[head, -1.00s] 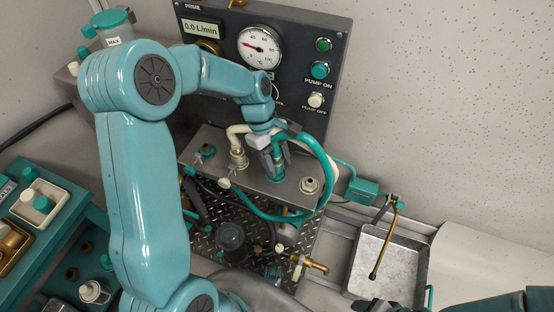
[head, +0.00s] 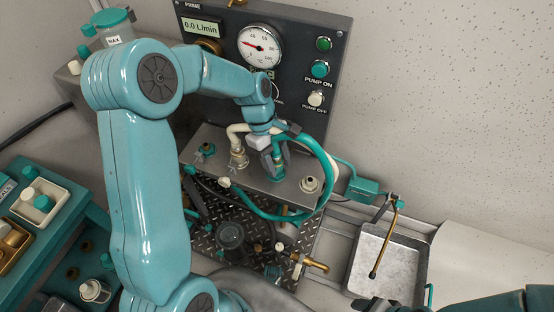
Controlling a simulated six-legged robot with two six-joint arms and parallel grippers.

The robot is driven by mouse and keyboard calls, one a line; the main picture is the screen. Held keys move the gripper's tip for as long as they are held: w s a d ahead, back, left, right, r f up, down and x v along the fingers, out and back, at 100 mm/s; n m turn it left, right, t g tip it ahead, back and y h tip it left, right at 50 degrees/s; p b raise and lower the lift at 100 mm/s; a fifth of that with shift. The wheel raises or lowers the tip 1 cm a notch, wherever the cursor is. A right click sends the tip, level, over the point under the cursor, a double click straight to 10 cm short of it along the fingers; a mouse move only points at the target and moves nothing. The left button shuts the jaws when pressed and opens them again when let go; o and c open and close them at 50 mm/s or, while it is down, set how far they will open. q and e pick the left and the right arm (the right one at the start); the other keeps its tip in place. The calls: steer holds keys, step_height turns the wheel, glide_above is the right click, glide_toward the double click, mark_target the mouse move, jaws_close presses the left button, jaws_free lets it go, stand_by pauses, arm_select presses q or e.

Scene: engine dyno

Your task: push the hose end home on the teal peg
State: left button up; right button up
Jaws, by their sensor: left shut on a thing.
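My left gripper (head: 273,160) points down over the grey manifold box below the gauge panel. It is shut on the end of the teal hose (head: 330,178), which loops out to the right and back under the box's front edge. The hose end is upright at the teal peg (head: 278,178) on the box top. The fingers cover the joint, so I cannot tell how far the end sits on the peg. My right gripper (head: 372,304) shows only in part at the bottom edge, dark and cut off.
A cream hose on a cream fitting (head: 238,158) stands just left of my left gripper. A bare cream port (head: 310,185) is to the right. The gauge panel (head: 290,60) rises behind. A metal tray (head: 410,262) with a brass spout lies at right.

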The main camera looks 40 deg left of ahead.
arm_select(q)
steer(key=shift+f+b, duration=0.4)
steer(key=shift+f, duration=0.3)
steer(key=o, duration=1.2)
steer(key=shift+r, duration=0.1)
step_height(320, 180, up, 20)
steer(key=p, duration=0.5)
steer(key=shift+s, duration=0.15)
